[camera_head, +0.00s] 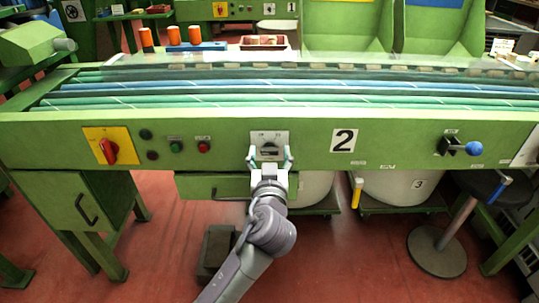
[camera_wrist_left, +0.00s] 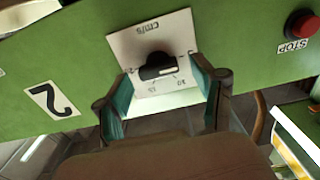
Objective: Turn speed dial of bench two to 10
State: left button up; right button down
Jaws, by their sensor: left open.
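The speed dial (camera_wrist_left: 158,66) is a black knob on a pale scale plate (camera_wrist_left: 125,45) marked "cm/s", on the green front panel of bench two. In the head view the dial (camera_head: 270,148) shows just beyond my left gripper (camera_head: 270,160). In the left wrist view my left gripper (camera_wrist_left: 163,98) is open, its two green-padded fingers on either side of the knob's lower area. I cannot tell whether they touch it. Numbers including 10 and 15 show near the knob; the exact setting is too small to tell. The "2" sign (camera_head: 344,141) sits right of the dial. My right gripper is out of view.
A red switch on a yellow plate (camera_head: 108,146) and several small buttons, including a red stop button (camera_wrist_left: 302,23), are left of the dial in the head view. A lever with a blue ball (camera_head: 473,148) sticks out at right.

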pick_arm(q)
jog(key=c, duration=1.1)
jog(key=shift+c, duration=0.2)
jog(key=shift+m, duration=0.3)
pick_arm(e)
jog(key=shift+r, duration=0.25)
pick_arm(q)
jog(key=shift+m+p, duration=0.3)
jog(key=shift+p, duration=0.15)
jog(key=m+p, duration=0.3)
jog(key=m, duration=0.2)
jog(key=shift+d+r, duration=0.1)
jog(key=m+p, duration=0.2)
jog(key=m, duration=0.2)
jog(key=shift+d+m, duration=0.1)
jog(key=shift+m, duration=0.3)
jog(key=shift+f+m+p, duration=0.25)
jog(key=shift+m+p, duration=0.2)
jog(key=shift+m, duration=0.05)
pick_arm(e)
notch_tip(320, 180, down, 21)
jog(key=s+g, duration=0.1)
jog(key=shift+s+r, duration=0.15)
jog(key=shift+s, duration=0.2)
